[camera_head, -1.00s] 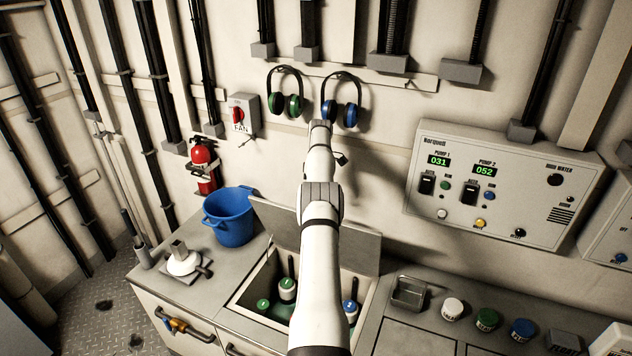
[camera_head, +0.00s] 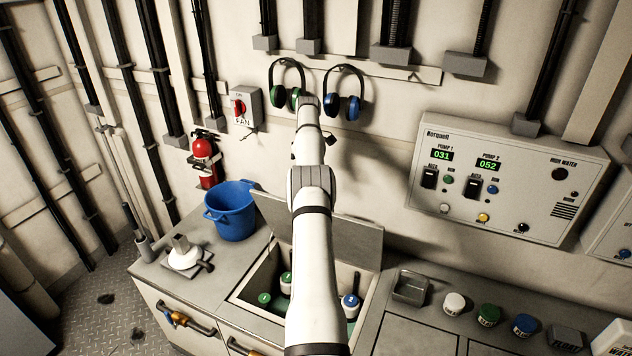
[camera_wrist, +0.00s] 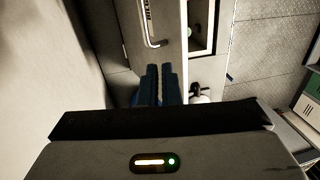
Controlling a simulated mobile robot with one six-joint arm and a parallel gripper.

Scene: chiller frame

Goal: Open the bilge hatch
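The bilge hatch lid (camera_head: 352,240) is a grey panel standing raised at the back of the opening in the counter. Below it the open well (camera_head: 242,296) shows green-capped and blue-capped pumps inside. In the wrist view the lid (camera_wrist: 137,30) appears edge-near with a bar handle (camera_wrist: 155,43), and the opening shows to its right. My gripper (camera_wrist: 160,68) has two blue fingers close together, with nothing seen between them. They point toward the lid and appear apart from it. In the head view my arm hides the gripper and part of the well.
A blue bucket (camera_head: 232,213) and a white fitting (camera_head: 184,254) stand left of the well. A small tray (camera_head: 411,287) and coloured caps lie right. Ear defenders (camera_head: 344,95) and a pump control panel (camera_head: 505,180) are on the wall behind.

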